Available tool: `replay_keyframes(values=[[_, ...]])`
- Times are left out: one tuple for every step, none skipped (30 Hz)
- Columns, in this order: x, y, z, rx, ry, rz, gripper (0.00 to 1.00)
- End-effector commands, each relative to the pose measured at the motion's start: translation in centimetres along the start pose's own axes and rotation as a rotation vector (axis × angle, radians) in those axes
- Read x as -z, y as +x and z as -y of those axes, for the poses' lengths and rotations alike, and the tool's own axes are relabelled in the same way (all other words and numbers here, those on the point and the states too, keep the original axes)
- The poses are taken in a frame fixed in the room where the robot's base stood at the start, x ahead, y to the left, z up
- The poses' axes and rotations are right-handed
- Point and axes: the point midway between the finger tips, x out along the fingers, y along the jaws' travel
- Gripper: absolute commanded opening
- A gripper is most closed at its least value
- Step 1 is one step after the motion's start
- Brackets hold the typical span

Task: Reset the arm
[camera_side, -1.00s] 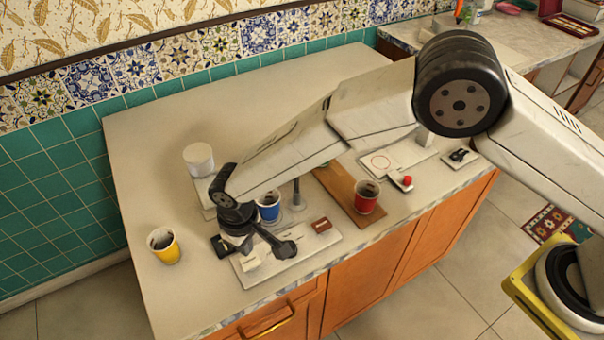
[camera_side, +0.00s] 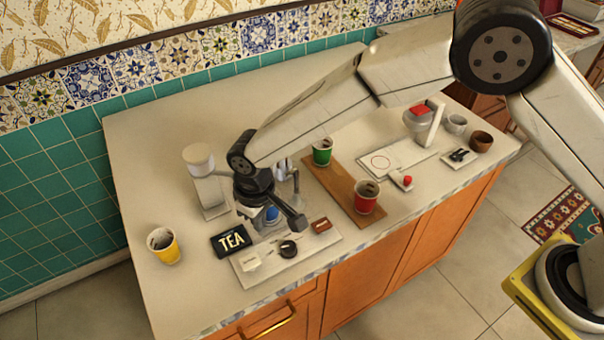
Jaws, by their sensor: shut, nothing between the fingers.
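My gripper (camera_side: 273,208) is shut and empty, pointing down over the left-middle part of the counter (camera_side: 165,110). It hides most of a blue cup (camera_side: 271,214) behind it. I cannot tell how far above the tray the gripper is.
A green cup (camera_side: 322,152) and a red cup (camera_side: 366,197) stand on a brown board. A red-lidded pot (camera_side: 418,119) is farther right. The back left counter is clear.

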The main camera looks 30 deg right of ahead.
Motion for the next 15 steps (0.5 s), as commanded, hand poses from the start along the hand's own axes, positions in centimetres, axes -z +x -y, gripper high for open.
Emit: replay_keyframes(values=[[-0.3, -0.8, -1.6, 0.001, 0.022, -0.010, 0.00], [-0.6, -1.2, -2.4, 0.001, 0.032, -0.014, 0.00], [-1.0, -1.8, -3.6, 0.002, 0.047, -0.020, 0.00], [-1.4, -2.2, -4.5, 0.002, 0.059, -0.026, 0.00], [-1.8, -2.7, -5.4, 0.002, 0.072, -0.032, 0.00], [-2.4, -3.2, -6.6, 0.002, 0.089, -0.039, 0.00], [-2.8, -3.6, -7.5, 0.002, 0.101, -0.045, 0.00], [-3.3, -4.0, -8.4, 0.001, 0.113, -0.049, 0.00], [-4.0, -4.5, -9.6, 0.000, 0.129, -0.057, 0.00], [-4.6, -4.9, -10.4, 0.000, 0.141, -0.063, 0.00], [-5.2, -5.3, -11.2, -0.001, 0.154, -0.068, 0.00], [-6.0, -5.7, -12.2, -0.002, 0.171, -0.076, 0.00], [-6.7, -6.0, -13.0, -0.003, 0.183, -0.081, 0.00], [-7.3, -6.4, -13.7, -0.005, 0.195, -0.087, 0.00], [-8.3, -6.8, -14.7, -0.006, 0.211, -0.095, 0.00]])
